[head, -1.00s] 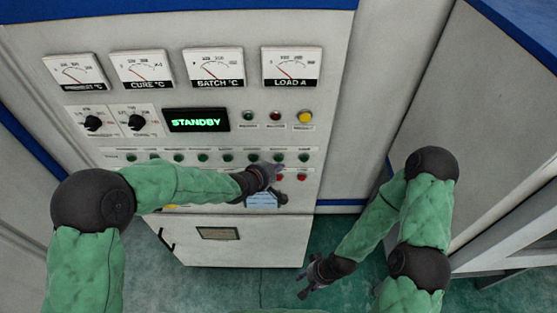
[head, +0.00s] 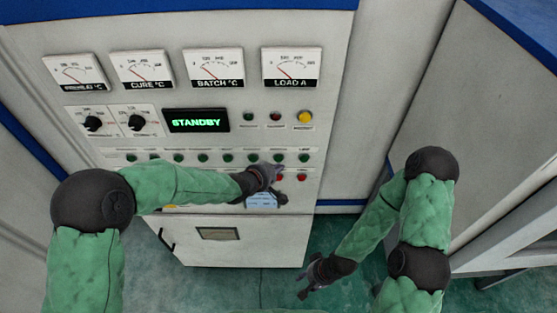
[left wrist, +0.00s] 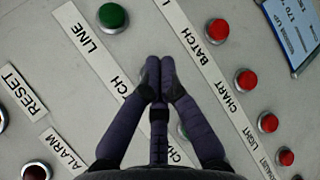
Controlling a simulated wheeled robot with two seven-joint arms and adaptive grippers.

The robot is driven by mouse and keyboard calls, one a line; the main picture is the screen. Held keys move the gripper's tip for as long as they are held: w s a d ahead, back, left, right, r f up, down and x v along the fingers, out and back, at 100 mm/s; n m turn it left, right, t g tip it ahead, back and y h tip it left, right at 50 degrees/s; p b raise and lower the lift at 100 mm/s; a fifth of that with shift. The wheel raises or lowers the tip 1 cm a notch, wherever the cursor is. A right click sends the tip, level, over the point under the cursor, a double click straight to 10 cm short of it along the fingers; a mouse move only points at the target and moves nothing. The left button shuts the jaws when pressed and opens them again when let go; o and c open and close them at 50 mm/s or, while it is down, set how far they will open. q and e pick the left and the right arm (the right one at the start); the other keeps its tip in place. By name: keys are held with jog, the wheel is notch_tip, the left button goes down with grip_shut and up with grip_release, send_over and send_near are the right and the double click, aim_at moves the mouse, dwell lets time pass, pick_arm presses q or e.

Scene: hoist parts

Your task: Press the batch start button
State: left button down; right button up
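The control panel carries a row of green buttons (head: 227,158) with label strips, and red buttons (head: 302,178) lower on the right. My left gripper (head: 276,170) is at the right part of these rows, close to the panel. In the left wrist view its fingertips (left wrist: 160,68) are together, empty, between a green button (left wrist: 112,17) and a red button (left wrist: 246,79). A second green button (left wrist: 183,131) is partly hidden behind the fingers. A strip reads BATCH (left wrist: 213,62); which button it names is unclear. Contact cannot be told. My right gripper (head: 309,287) hangs low, apparently open and empty.
The display (head: 197,120) reads STANDBY. Meters (head: 214,68), knobs (head: 93,123) and a yellow button (head: 305,117) are higher on the panel. A blue-headed card (head: 262,201) is just below my left gripper. A grey cabinet (head: 470,110) stands at the right.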

pick_arm(q)
jog(key=shift+w, duration=0.9)
dwell(1.0)
jog(key=shift+s, duration=0.9)
jog(key=shift+s, duration=2.5)
jog(key=shift+b, duration=0.3)
